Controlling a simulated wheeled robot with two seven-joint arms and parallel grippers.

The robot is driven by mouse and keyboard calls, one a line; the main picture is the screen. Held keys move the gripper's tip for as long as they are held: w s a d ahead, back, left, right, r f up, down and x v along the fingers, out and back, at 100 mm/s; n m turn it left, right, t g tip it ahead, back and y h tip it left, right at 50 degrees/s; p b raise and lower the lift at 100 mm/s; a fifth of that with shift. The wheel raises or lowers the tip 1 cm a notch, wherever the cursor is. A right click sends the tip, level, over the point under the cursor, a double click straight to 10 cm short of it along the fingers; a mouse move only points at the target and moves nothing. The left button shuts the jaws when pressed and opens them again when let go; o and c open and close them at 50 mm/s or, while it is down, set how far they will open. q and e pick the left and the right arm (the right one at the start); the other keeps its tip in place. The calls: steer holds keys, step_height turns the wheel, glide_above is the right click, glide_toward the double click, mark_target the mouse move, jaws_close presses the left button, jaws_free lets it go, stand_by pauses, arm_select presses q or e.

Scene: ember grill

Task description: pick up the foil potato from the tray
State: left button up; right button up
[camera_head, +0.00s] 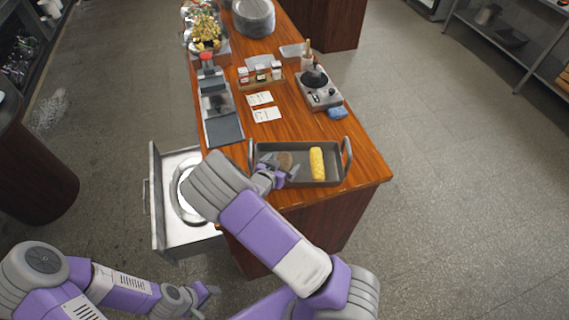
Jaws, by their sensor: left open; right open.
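The dark grey tray (330,147) with raised handles lies on the near end of the wooden counter. In it, a brownish-grey rounded lump (285,159), which looks like the potato, lies left of a yellow corn cob (317,163). I cannot make out its foil clearly. My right gripper (284,175) is open at the tray's left part, close to the lump's near side. The gripper covers part of the tray there, and I cannot tell whether it touches the lump. My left gripper (207,298) is open and empty, low at the bottom left, away from the counter.
An open metal drawer (155,200) with a round white item sticks out left of the counter. Behind the tray are white cards (266,114), a blue sponge (337,112), a burner (318,91) and a rack of jars (262,75). Floor to the right is clear.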

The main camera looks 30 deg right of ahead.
steer(key=shift+c, duration=0.5)
steer(key=c, duration=1.3)
